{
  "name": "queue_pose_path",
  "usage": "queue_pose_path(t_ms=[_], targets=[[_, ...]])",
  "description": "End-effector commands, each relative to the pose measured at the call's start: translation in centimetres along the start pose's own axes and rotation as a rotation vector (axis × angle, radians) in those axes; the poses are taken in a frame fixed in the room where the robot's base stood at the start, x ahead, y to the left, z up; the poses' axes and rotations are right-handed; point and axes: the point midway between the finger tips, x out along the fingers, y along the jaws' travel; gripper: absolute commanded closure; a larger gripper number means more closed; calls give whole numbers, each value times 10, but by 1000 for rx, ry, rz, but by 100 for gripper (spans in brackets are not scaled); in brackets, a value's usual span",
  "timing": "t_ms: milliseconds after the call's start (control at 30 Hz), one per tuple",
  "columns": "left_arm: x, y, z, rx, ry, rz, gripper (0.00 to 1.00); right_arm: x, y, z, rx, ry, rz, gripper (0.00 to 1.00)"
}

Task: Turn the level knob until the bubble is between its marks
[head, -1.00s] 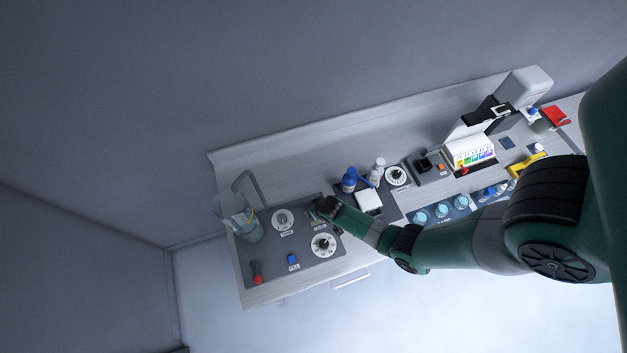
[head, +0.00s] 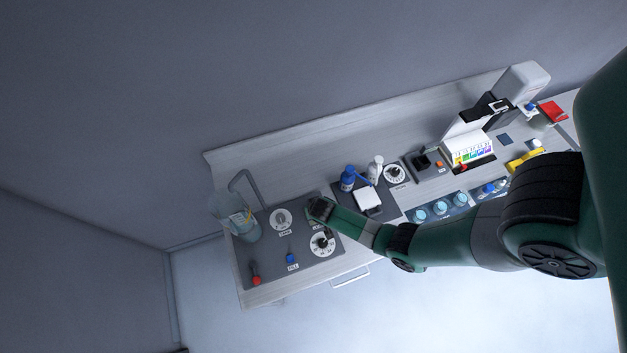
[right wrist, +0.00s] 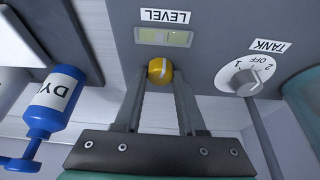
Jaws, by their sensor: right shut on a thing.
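The level knob (right wrist: 160,70) is a small yellow knob with a pale line across it, in the right wrist view. My right gripper (right wrist: 161,76) is shut on it, one fingertip at each side. The level window (right wrist: 163,37) is a pale greenish strip above the knob, by the upside-down LEVEL label (right wrist: 165,16). I cannot make out the bubble or marks in it. In the head view my right gripper (head: 318,211) reaches in from the right over the grey panel (head: 262,275) and hides the knob. My left gripper is not in view.
The TANK dial (right wrist: 245,82) is right of the knob. In the head view a numbered dial (head: 321,245), blue FILL control (head: 291,258), red handle (head: 255,279) and clear tank (head: 226,218) are close by.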

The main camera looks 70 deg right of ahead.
Motion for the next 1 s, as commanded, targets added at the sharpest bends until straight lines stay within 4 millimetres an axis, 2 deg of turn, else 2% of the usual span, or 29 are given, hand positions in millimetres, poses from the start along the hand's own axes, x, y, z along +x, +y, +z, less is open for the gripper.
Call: queue_pose_path(t_ms=[267,300,433,767,867,1000], targets=[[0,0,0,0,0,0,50,0,0,0,10,0,3,100],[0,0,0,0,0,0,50,0,0,0,10,0,3,55],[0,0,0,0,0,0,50,0,0,0,9,0,3,32],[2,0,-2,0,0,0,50,-3,0,-1,8,0,3,31],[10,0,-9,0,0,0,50,-13,0,-4,7,1,3,31],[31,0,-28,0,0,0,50,-41,-1,-11,5,0,2,31]])
